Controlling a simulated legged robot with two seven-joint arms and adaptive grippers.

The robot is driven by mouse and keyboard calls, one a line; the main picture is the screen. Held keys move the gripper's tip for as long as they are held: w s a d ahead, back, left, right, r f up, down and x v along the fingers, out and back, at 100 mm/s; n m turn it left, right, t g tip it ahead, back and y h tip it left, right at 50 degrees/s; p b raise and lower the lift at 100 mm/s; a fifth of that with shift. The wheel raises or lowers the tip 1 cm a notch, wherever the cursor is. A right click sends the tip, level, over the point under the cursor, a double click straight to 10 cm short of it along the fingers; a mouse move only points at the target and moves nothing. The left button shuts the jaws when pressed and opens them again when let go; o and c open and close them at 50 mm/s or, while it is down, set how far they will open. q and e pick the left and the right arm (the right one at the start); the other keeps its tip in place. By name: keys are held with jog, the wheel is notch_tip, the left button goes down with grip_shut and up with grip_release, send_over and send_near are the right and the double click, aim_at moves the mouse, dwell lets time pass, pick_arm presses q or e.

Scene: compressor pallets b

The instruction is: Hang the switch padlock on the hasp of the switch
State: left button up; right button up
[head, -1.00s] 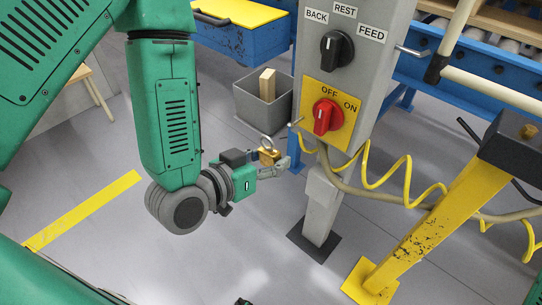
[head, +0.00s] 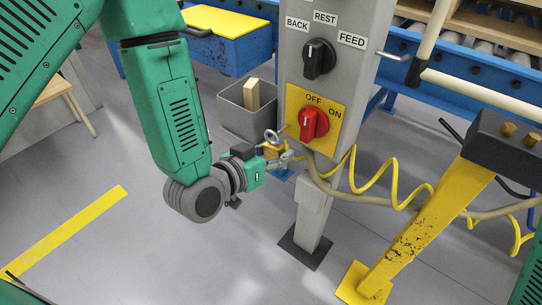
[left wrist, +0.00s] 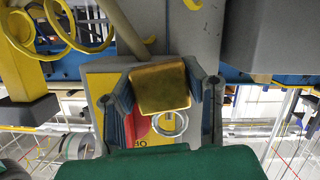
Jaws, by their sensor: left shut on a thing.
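The padlock (head: 273,152) has a brass body and a pale metal shackle on top. My left gripper (head: 282,157) is shut on its body and holds it upright, just left of the switch plate. In the left wrist view the padlock (left wrist: 160,88) sits between the two fingers, with the shackle ring in front of the yellow plate. The red switch knob (head: 314,124) is on a yellow OFF/ON plate on the grey post. A small hasp (head: 284,127) sticks out at the plate's left edge, close to the shackle. I cannot tell whether they touch. My right gripper is out of view.
A black selector (head: 319,58) is above the switch. A yellow coiled cable (head: 392,186) hangs right of the post. A grey bin (head: 233,112) with a wooden block stands behind my left arm. A yellow stand (head: 422,232) is at the right. The floor at lower left is clear.

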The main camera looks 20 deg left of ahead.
pick_arm(q)
jog(key=shift+w+d, duration=0.3)
jog(key=shift+w, duration=0.2)
jog(key=shift+w+d, duration=0.3)
jog(key=shift+w, duration=0.2)
jog(key=shift+w+d+f, duration=0.15)
jog(key=shift+w+f, duration=0.35)
jog(key=shift+w, duration=0.1)
jog(key=o, duration=1.2)
jog(key=shift+c, duration=0.2)
